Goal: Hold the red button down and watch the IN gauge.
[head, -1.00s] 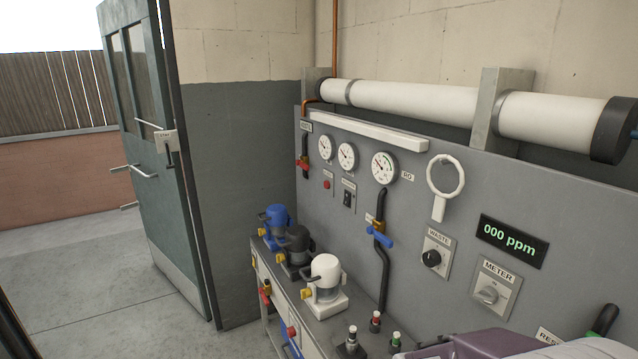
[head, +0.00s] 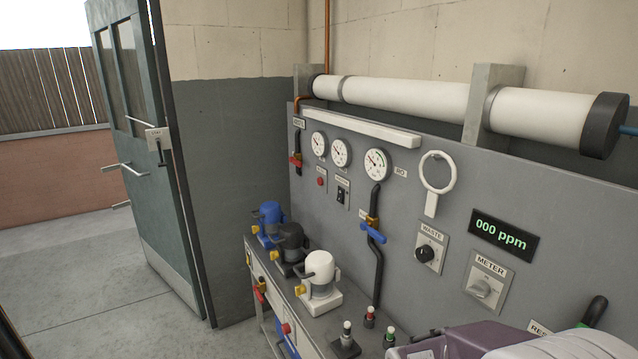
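A small red button (head: 320,181) sits on the grey panel (head: 300,225), below the gauges, with a small label above it. Three white round gauges are above it: a left gauge (head: 319,144), a middle gauge (head: 340,152) and a larger right gauge (head: 377,164) with a label that looks like RO. I cannot read which gauge is marked IN, and the needle values are too small to read. Another red knob (head: 286,328) is on the bench front. Neither gripper shows; part of what looks like my arm fills the bottom right corner.
Pumps in blue (head: 269,222), black (head: 289,247) and white (head: 320,275) stand on the bench. A blue-handled valve (head: 372,232), a white ring (head: 437,172) and a display reading 000 ppm (head: 503,236) are on the panel. A green door (head: 150,200) stands at left, with clear floor beside it.

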